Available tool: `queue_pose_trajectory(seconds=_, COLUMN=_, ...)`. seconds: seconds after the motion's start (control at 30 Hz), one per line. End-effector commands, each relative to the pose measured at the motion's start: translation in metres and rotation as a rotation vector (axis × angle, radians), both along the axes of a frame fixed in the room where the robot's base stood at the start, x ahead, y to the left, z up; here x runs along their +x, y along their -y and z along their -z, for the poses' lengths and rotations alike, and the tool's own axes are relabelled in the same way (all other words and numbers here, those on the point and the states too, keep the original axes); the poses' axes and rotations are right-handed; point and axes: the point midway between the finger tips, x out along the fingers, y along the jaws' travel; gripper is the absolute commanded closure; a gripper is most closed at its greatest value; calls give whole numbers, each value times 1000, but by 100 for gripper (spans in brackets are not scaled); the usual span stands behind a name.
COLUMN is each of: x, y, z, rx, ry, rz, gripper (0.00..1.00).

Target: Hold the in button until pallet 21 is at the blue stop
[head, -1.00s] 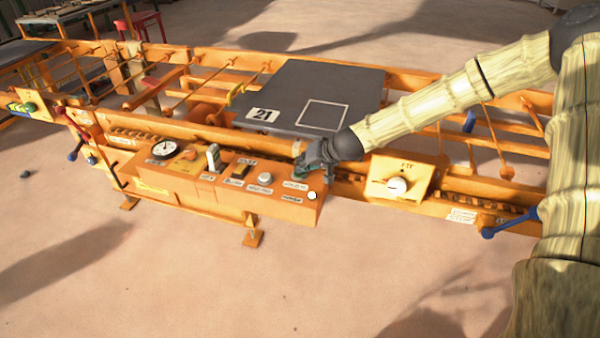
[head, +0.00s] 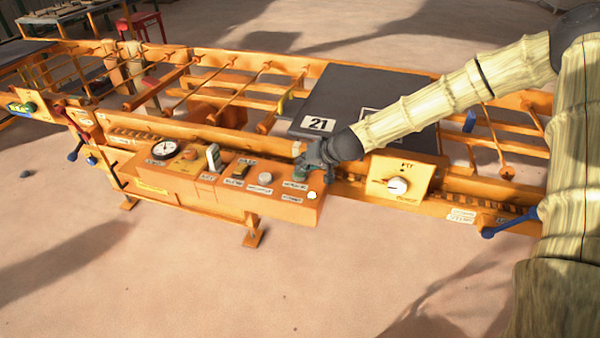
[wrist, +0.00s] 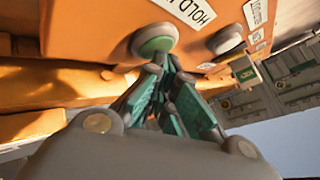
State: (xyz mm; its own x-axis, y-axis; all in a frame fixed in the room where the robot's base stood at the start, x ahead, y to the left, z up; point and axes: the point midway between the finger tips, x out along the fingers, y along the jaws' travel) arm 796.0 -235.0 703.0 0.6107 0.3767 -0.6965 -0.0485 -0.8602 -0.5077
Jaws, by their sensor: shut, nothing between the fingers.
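Pallet 21 (head: 340,88) is a dark grey slab with a white "21" plate, lying on the orange conveyor frame. My arm covers part of it. The blue stop (head: 469,121) is a small blue block right of the pallet, with a visible gap between them. My gripper (head: 303,177) is shut and empty at the right end of the orange control box. In the wrist view, its fingertips (wrist: 165,62) meet the lower edge of a green round button (wrist: 155,40) beside a partly cut-off "HOLD" label. How far the button is pressed cannot be told.
A pale round button (head: 265,178) sits left of my gripper; a dial gauge (head: 164,149) is farther left. A panel with a white knob (head: 397,186) stands to the right. A yellow tab (head: 283,104) is left of the pallet. Blue-handled levers (head: 511,222) stick out at the front.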

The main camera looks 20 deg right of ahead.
Motion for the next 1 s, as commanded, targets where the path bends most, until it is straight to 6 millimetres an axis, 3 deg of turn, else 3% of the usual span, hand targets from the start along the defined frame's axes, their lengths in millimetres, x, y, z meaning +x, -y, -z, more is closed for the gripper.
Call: queue_pose_trajectory(seconds=1.0, x=0, y=0, z=-18, rx=0, ry=0, rz=0, gripper=100)
